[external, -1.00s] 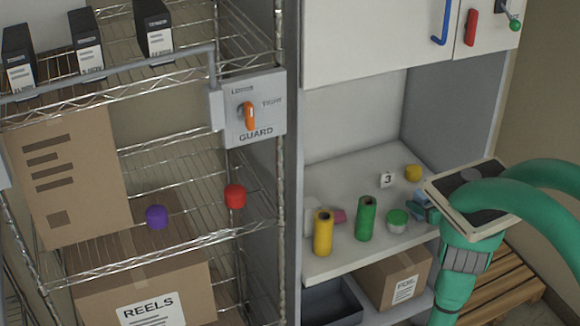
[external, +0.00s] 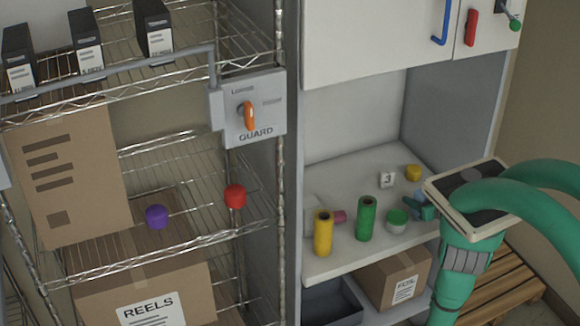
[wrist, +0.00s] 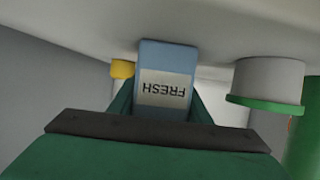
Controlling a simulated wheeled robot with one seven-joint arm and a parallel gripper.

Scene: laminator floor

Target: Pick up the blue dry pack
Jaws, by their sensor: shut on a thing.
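The blue dry pack (wrist: 168,62), with a white label reading FRESH upside down, stands between the fingers of my gripper (wrist: 160,100) in the wrist view. My gripper is shut on it; the fingers lie along its two sides. In the external view my teal gripper (external: 427,210) is at the right end of the cabinet shelf, and only a small part of the blue pack (external: 418,196) shows beside it. I cannot tell whether the pack still touches the shelf.
A white tub with a green lid (external: 397,218) stands just left of my gripper. A green roll (external: 366,219), a yellow roll (external: 323,233) and a pink item (external: 340,216) are further left.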

